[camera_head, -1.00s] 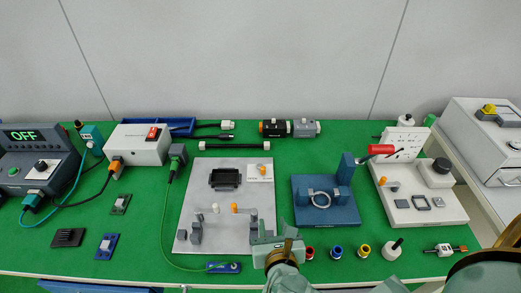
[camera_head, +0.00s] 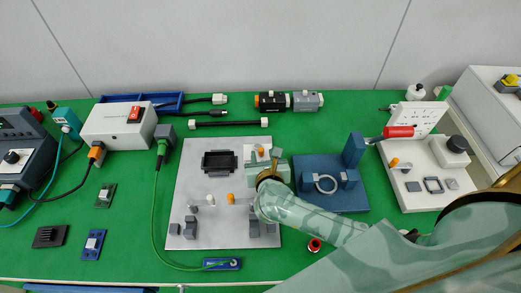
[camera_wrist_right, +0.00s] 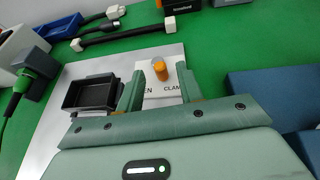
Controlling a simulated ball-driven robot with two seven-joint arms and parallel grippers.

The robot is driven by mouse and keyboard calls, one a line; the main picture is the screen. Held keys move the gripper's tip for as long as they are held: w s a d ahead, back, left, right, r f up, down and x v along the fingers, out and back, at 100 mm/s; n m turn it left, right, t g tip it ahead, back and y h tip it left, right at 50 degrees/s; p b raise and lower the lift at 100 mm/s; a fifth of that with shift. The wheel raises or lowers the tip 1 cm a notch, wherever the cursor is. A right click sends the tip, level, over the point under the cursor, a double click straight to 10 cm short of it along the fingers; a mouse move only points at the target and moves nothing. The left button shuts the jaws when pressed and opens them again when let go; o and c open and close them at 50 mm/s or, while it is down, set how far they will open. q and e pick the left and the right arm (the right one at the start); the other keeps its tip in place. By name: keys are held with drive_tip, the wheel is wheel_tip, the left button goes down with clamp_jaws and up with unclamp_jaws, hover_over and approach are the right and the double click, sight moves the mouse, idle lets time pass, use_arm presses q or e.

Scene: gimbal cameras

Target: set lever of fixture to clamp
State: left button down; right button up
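The fixture is a light grey plate (camera_head: 190,165) with a black square nest (camera_head: 219,161). Its white label (camera_wrist_right: 145,93) reads partly "EN" and "CLAM" in the right wrist view. The lever's orange knob (camera_wrist_right: 160,69) stands on that label. My left gripper is out of view.
A blue block fixture (camera_head: 340,198) with a metal ring stands just right of my right gripper. A white station with a red handle (camera_head: 398,132) is farther right. A white pin (camera_head: 210,199) and an orange pin (camera_head: 230,199) stand on the plate's lower half.

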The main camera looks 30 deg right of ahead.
sight(262, 151)
drive_tip(key=x, duration=0.4)
drive_tip(key=shift+w+d+f+b, duration=0.1)
drive_tip(key=shift+w+b, duration=0.05)
drive_tip(key=shift+b, duration=0.25)
clamp_jaws()
drive_tip(key=shift+d+n+t+y, duration=0.15)
drive_tip(key=shift+n+t+y, duration=0.05)
drive_tip(key=shift+n+y, duration=0.6)
drive_tip(key=shift+d+n+t+y, duration=0.2)
drive_tip(key=shift+n+y, duration=0.5)
drive_tip(key=shift+y, duration=0.2)
unclamp_jaws()
